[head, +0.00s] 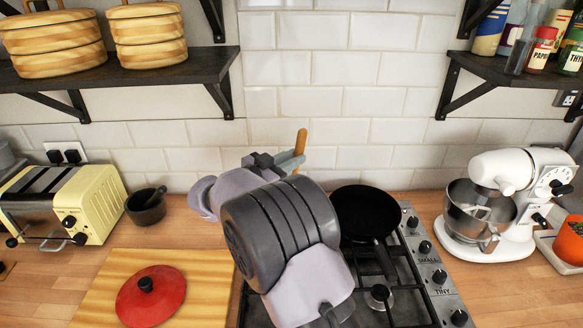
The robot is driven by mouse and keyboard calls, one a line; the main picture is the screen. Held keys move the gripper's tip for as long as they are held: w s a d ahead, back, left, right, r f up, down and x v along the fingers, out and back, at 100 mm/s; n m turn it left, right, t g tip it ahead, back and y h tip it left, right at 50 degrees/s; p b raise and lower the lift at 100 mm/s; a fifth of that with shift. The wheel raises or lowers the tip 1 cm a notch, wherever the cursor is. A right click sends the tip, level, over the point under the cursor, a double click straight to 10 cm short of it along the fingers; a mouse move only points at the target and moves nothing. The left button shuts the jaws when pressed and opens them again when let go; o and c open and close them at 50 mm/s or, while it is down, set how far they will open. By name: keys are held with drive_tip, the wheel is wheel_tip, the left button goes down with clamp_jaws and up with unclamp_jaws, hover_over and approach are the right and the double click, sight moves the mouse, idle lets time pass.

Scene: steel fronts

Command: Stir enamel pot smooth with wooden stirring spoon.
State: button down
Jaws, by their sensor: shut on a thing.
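The wooden stirring spoon (301,140) shows only as the upper end of its handle, standing nearly upright over the back of the stove. My gripper (290,164) is shut on this handle. The rest of the spoon is hidden behind my gripper and arm. The enamel pot cannot be seen; my arm covers the left part of the stove. I cannot tell whether the spoon's lower end is in a pot. A red lid with a black knob (150,296) lies on a wooden board at the lower left.
A black frying pan (364,212) sits on the stove (412,268), right of my arm. A white stand mixer (510,196) stands at the right. A cream toaster (68,203) and a dark mortar (147,206) stand at the left. Dark shelves (135,70) hang above.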

sight(299, 136)
drive_tip(key=shift+d+r+b, duration=0.2)
drive_tip(key=shift+d+r, duration=0.05)
drive_tip(key=shift+r, duration=1.3)
drive_tip(key=shift+d+r+b, duration=0.15)
drive_tip(key=shift+d+r, duration=0.05)
drive_tip(key=shift+r, duration=1.35)
wheel_tip(299, 136, up, 4)
drive_tip(key=shift+f, duration=0.1)
drive_tip(key=s+b, duration=1.4)
drive_tip(key=s, duration=0.4)
